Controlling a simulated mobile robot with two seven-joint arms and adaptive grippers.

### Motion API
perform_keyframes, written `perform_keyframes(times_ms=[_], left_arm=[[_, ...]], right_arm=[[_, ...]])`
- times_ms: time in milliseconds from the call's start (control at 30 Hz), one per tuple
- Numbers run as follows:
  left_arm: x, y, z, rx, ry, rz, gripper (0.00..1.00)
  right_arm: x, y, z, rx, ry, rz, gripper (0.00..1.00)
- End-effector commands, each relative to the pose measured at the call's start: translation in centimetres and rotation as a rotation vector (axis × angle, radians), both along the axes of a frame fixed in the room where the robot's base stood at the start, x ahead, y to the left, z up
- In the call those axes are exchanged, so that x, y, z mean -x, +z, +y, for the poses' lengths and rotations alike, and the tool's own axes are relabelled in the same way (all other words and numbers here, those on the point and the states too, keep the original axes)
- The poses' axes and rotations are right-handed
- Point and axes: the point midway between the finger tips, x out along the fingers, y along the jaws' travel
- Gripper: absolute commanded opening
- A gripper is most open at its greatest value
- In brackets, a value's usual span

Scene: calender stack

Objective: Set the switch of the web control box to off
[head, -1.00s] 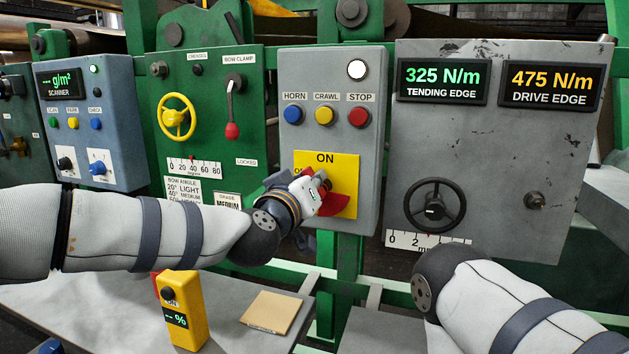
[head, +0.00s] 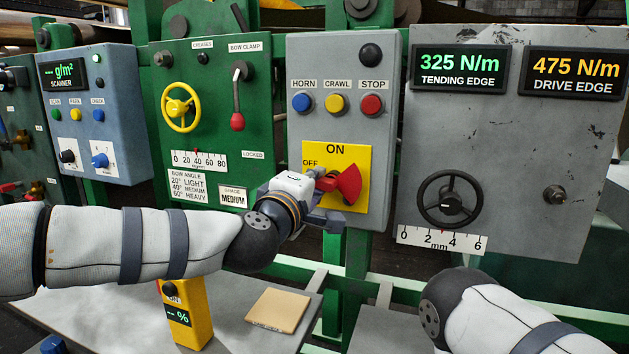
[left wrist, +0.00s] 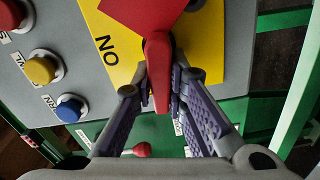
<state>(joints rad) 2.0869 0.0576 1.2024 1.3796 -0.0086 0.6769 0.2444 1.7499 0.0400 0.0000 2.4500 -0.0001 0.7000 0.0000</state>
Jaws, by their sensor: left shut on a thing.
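The web control box (head: 300,140) is grey, with a yellow plate (head: 358,153) marked ON at the top and OFF at the left. The red switch handle (head: 349,183) lies roughly level, its gripped end at the left beside OFF and its wide red part at the right. My left gripper (head: 319,184) is shut on that gripped end. In the left wrist view, the fingers (left wrist: 160,88) stand on both sides of the red handle (left wrist: 157,60). The round lamp (head: 371,54) on top of the box is dark. My right gripper is out of view.
The box carries HORN, CRAWL and STOP buttons (head: 336,103). A green panel (head: 262,125) with a red-knobbed lever stands left, a grey panel (head: 508,150) with a black handwheel (head: 450,199) right. A yellow handheld unit (head: 183,315) stands on the table below.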

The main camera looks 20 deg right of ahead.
Motion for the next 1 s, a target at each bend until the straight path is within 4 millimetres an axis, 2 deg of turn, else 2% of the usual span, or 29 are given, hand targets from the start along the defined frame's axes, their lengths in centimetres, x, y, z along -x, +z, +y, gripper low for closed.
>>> perform_keyframes(times_ms=[400,1000], left_arm=[[0.03,-0.34,-0.04,0.16,-0.002,0.105,0.0],[0.07,-0.29,-0.07,0.187,-0.004,0.122,0.0]], right_arm=[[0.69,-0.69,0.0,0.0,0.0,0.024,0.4],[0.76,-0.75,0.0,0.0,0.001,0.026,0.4]])
